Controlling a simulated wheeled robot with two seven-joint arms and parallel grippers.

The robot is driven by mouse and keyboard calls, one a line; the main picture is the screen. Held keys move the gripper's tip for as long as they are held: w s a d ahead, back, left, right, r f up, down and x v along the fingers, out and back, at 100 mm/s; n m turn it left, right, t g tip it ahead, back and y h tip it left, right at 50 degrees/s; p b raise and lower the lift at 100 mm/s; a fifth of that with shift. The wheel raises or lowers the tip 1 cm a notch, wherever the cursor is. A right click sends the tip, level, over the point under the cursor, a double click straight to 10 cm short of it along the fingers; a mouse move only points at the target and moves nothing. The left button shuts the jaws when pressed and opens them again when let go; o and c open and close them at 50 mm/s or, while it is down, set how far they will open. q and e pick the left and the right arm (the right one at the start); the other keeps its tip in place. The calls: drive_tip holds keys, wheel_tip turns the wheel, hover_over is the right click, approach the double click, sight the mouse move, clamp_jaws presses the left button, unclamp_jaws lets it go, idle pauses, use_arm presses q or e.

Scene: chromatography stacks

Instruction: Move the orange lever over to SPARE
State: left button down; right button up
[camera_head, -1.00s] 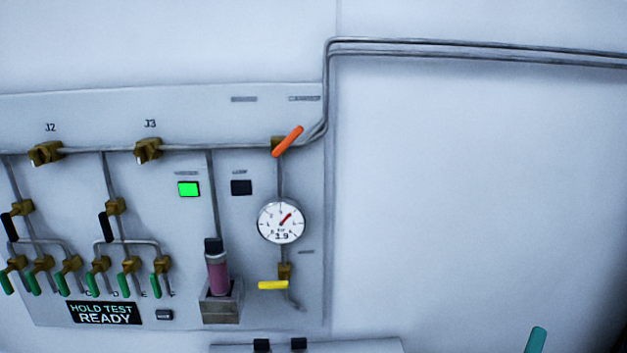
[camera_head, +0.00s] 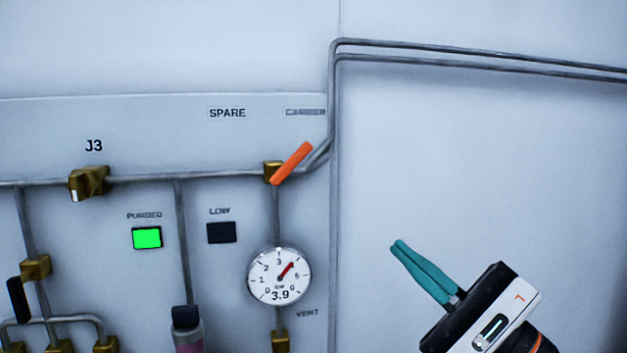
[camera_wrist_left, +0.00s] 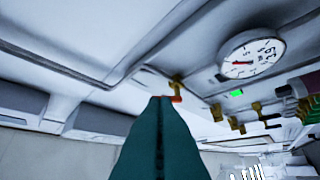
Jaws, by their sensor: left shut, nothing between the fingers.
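The orange lever (camera_head: 292,163) sits on a brass valve (camera_head: 271,172) at the right end of the panel's pipe. It slants up to the right, toward the CARRIER label (camera_head: 305,112). The SPARE label (camera_head: 227,113) is up and left of the valve. My left gripper (camera_head: 398,247) is shut and empty, below and right of the lever and apart from it in the head view. In the left wrist view its teal fingers (camera_wrist_left: 160,125) are together, and a bit of the orange lever (camera_wrist_left: 175,98) shows just past their tips. My right gripper is not in view.
A pressure gauge (camera_head: 279,277) reading 3.9 hangs below the valve. Two grey pipes (camera_head: 334,120) run up and off to the right. The J3 valve (camera_head: 89,183) and a green PURGED light (camera_head: 147,238) are to the left.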

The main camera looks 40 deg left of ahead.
use_arm(q)
drive_tip(key=p, duration=0.3)
approach(291, 164)
drive_tip(key=w+a, duration=0.3)
drive_tip(key=w, duration=0.2)
drive_tip(key=s+a+r+p, duration=0.2)
drive_tip(key=r, duration=0.1)
drive_tip(key=shift+s+a+r, duration=0.1)
drive_tip(key=shift+s+a, duration=0.05)
drive_tip(key=shift+a, duration=0.15)
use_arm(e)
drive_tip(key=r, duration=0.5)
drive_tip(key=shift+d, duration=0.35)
